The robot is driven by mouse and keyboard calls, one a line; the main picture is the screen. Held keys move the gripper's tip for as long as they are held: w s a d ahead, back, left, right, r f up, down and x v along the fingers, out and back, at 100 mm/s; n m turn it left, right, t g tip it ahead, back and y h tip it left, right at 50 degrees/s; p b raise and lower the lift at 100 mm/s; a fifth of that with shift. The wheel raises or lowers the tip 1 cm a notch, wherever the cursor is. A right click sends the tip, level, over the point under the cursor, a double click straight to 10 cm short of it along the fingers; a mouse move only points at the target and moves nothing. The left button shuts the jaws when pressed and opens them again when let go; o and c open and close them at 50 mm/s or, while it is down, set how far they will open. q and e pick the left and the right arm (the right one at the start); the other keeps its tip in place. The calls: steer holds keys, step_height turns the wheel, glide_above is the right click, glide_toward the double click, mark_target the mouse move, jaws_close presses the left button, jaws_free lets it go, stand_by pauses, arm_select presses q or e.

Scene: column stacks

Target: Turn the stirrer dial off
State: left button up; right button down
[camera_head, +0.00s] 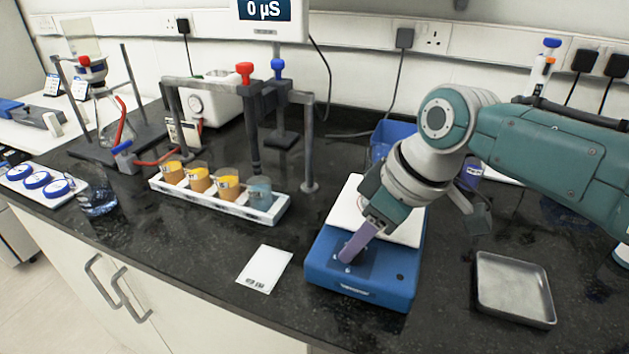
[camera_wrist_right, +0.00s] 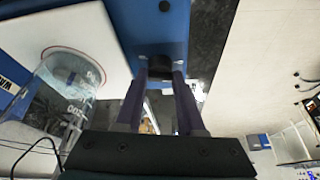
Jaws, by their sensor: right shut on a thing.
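The stirrer (camera_head: 372,284) is a blue box with a white top plate, standing near the front edge of the bench. My right gripper (camera_head: 346,257) reaches down to its blue control panel. In the right wrist view a dark round dial (camera_wrist_right: 160,68) stands out from the blue stirrer (camera_wrist_right: 158,22), between the purple fingers of my right gripper (camera_wrist_right: 159,76), which are shut on it. In the head view the fingers hide the dial, and I cannot read its setting. My left gripper is not in view.
A metal tray (camera_head: 514,288) lies right of the stirrer and a white card (camera_head: 265,269) left of it. A white rack (camera_head: 215,201) holds several beakers further left. A blue bin (camera_head: 389,134) stands behind. A clear beaker (camera_wrist_right: 66,85) shows in the wrist view.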

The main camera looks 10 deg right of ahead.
steer(key=shift+f+n+g+b, duration=0.1)
steer(key=shift+n+g+b, duration=0.2)
steer(key=shift+n+b, duration=0.65)
steer(key=shift+n, duration=0.35)
steer(key=c, duration=0.5)
jaws_free()
steer(key=shift+y, duration=0.3)
